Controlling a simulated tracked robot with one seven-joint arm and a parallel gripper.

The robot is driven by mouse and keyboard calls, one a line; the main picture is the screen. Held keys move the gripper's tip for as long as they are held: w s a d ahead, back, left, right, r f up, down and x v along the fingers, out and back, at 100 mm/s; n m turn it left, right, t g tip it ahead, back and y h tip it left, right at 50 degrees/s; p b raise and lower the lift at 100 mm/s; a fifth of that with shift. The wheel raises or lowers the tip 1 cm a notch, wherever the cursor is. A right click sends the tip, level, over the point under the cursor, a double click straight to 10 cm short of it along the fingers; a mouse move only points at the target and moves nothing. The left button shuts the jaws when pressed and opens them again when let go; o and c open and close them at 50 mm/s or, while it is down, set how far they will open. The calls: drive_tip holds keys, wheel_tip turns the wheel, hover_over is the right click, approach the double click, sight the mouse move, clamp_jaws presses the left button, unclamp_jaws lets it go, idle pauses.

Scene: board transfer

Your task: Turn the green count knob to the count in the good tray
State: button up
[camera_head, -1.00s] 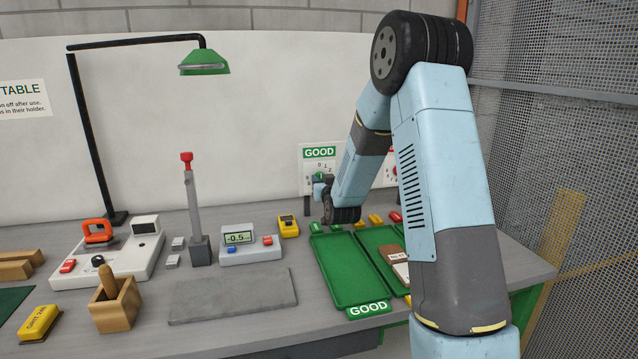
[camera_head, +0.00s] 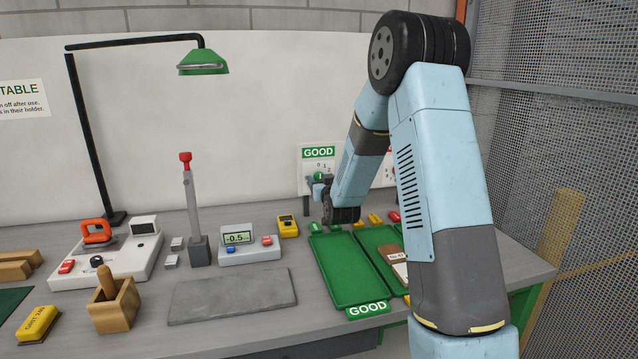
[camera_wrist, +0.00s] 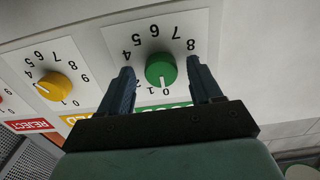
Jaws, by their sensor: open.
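The green count knob (camera_wrist: 161,69) sits on a white numbered dial plate (camera_wrist: 191,22) in the wrist view, which sees the panel upside down. Its white mark points toward the 0 and 1 end; I cannot tell the exact number. My gripper (camera_wrist: 161,82) is open, with one finger on each side of the knob; contact is not clear. In the head view my gripper (camera_head: 320,190) is at the panel below the GOOD sign (camera_head: 319,152). The good tray (camera_head: 345,275) is green, and its visible floor looks empty.
A second green tray (camera_head: 372,238) holds a brown tagged piece (camera_head: 391,254). A scale (camera_head: 250,252) and a grey mat (camera_head: 232,297) lie left of the trays.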

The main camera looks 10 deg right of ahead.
drive_tip(key=shift+s, duration=0.1)
drive_tip(key=s, duration=1.3)
drive_tip(key=shift+s, duration=0.3)
drive_tip(key=s+r+g, duration=0.7)
drive_tip(key=s+r, duration=0.2)
drive_tip(key=s, duration=0.4)
drive_tip(key=s+r+g, duration=0.1)
drive_tip(key=s+g, duration=0.1)
drive_tip(key=s, duration=0.9)
drive_tip(key=s+a+r+g, duration=0.1)
drive_tip(key=s+r+g, duration=0.1)
drive_tip(key=s, duration=0.9)
drive_tip(key=shift+g, duration=0.7)
